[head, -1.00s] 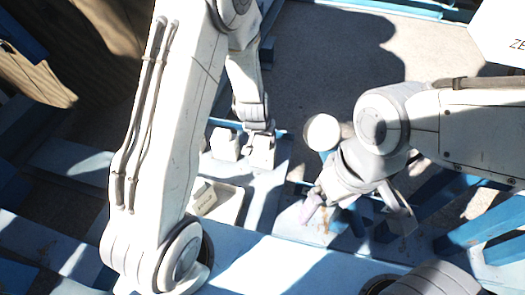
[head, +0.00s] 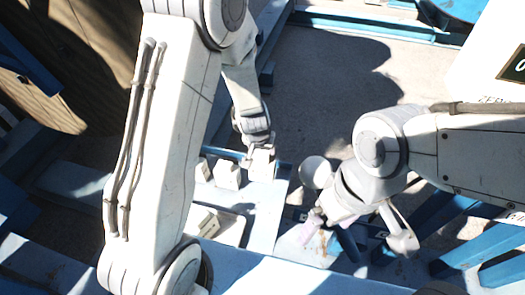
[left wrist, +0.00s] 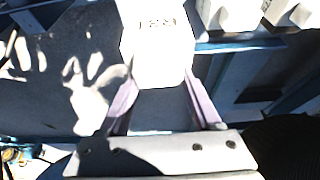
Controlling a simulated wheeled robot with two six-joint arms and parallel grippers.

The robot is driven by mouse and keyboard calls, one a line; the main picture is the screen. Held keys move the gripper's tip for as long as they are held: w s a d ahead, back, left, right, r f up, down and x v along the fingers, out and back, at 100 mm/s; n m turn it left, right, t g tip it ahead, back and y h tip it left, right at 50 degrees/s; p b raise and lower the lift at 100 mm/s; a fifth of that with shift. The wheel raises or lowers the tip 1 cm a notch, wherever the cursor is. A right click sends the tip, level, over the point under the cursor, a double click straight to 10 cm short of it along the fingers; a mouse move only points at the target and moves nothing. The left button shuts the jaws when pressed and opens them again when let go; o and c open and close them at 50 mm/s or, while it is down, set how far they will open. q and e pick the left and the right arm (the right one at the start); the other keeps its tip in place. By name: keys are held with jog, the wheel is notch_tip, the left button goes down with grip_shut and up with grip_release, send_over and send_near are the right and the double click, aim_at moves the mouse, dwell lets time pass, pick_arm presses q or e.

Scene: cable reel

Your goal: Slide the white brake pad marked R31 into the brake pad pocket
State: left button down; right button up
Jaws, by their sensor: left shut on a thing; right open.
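My left gripper (head: 257,141) is shut on a white brake pad (head: 262,164), a blocky piece held over the blue bench. In the left wrist view the pad (left wrist: 158,52) sits between the two purple-grey fingers of the left gripper (left wrist: 161,88). Its dark marking appears upside down and fits R31. My right gripper (head: 360,232) is open and empty, low over the blue structure, right of the bench. I cannot make out the brake pad pocket for certain in either view.
Other white pads stand left of the held one, one of them close by (head: 228,176). A white tray (head: 236,230) with a labelled white piece in it lies nearer on the bench. A pale round part (head: 316,172) is beside my right wrist. Grey floor (head: 325,75) lies beyond.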

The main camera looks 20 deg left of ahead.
pick_arm(q)
jog(key=shift+r, duration=0.3)
jog(key=shift+r+p, duration=1.15)
jog(key=shift+p, duration=0.2)
